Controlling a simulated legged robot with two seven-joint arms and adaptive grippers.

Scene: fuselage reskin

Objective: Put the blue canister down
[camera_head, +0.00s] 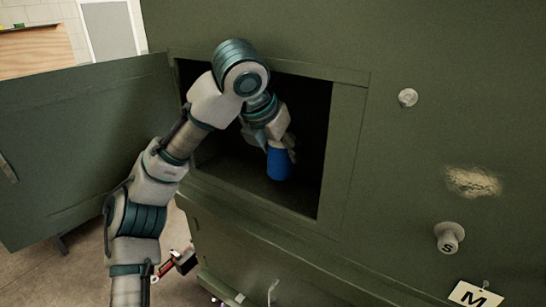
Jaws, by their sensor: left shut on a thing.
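The blue canister (279,164) is inside the dark opening of a large green cabinet. My left gripper (280,145) is shut on it, with the arm reaching in from the left through the opening. The canister looks upright or nearly so. Its lower end is close to the compartment floor (262,187), but I cannot tell whether it touches. The gripper's fingers cover the canister's upper part. My right gripper is not in view.
The green cabinet door (88,140) stands open to the left. A knob marked S (449,237) and a round knob (408,97) stick out at the right. A card marked M (475,295) is at the lower right.

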